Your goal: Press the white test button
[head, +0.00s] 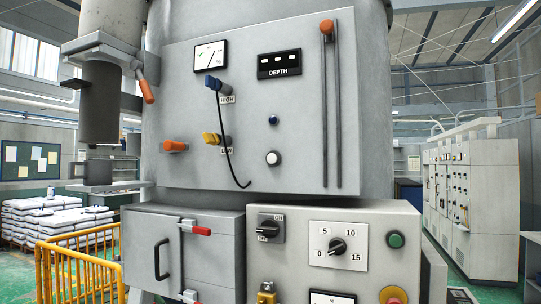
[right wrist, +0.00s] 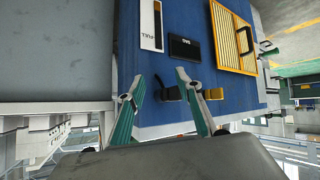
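A round white button (head: 273,158) with a dark ring sits low on the grey front panel (head: 300,120) of the machine in the head view. A small blue button (head: 273,120) is above it. No gripper is near the white button in the head view. My right gripper (right wrist: 161,77) shows in the right wrist view with its two green-sided fingers spread and nothing between them. It faces a blue panel (right wrist: 205,75); the white button is not seen there. My left gripper is in neither view.
Yellow and blue plugs with a hanging black cable (head: 228,150), orange handles (head: 174,146) and a DEPTH display (head: 279,64) surround the button. A lower box with knobs (head: 337,246) juts out below. A yellow railing (head: 80,265) stands at left.

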